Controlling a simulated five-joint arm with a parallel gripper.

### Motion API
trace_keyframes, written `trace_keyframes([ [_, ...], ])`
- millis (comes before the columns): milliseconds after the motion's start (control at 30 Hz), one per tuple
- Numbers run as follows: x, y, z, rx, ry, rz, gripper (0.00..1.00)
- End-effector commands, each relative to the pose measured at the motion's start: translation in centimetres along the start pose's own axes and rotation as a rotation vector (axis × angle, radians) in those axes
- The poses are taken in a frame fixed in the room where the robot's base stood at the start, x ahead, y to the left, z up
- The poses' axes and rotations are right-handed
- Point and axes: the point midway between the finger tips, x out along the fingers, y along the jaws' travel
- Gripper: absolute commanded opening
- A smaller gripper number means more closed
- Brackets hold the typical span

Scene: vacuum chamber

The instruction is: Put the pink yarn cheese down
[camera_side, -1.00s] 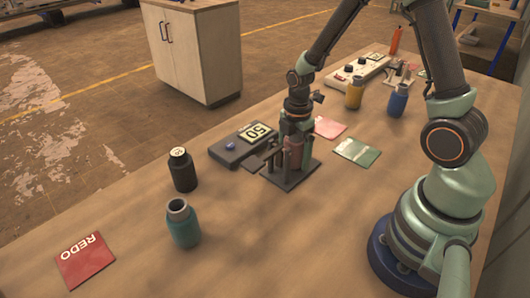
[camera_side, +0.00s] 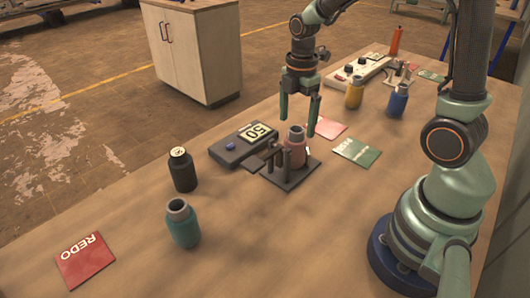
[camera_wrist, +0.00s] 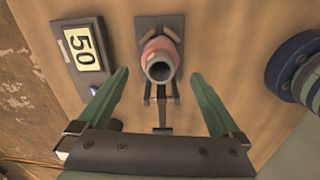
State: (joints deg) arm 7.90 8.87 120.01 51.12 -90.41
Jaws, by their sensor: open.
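The pink yarn cheese (camera_side: 295,153) looks like a short pink bottle shape with a grey neck and open top. It stands upright on a dark stand with a flat base plate (camera_side: 298,178) and small posts. In the wrist view the pink cheese (camera_wrist: 161,62) lies ahead between my fingers, with its grey mouth facing the camera. My gripper (camera_side: 299,123) is open and empty, pointing down above the cheese. Its green fingers show spread apart in the wrist view (camera_wrist: 160,76). The lower part of the cheese is partly hidden by the posts in the side view.
A dark device (camera_side: 228,151) with a "50" display is left of the stand. Black (camera_side: 182,170) and teal (camera_side: 183,224) bottles stand nearer left, beside a red REDO card (camera_side: 85,261).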

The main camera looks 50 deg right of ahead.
Motion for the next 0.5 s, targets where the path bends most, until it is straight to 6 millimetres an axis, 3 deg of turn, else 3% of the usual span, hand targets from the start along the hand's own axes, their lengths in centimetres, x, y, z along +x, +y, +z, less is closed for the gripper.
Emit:
trace_keyframes([
  [267, -2.4, -0.3, -0.3, 0.076, 0.001, 0.031, 1.0],
  [500, -7.1, -2.3, -1.8, 0.533, 0.062, 0.189, 1.0],
])
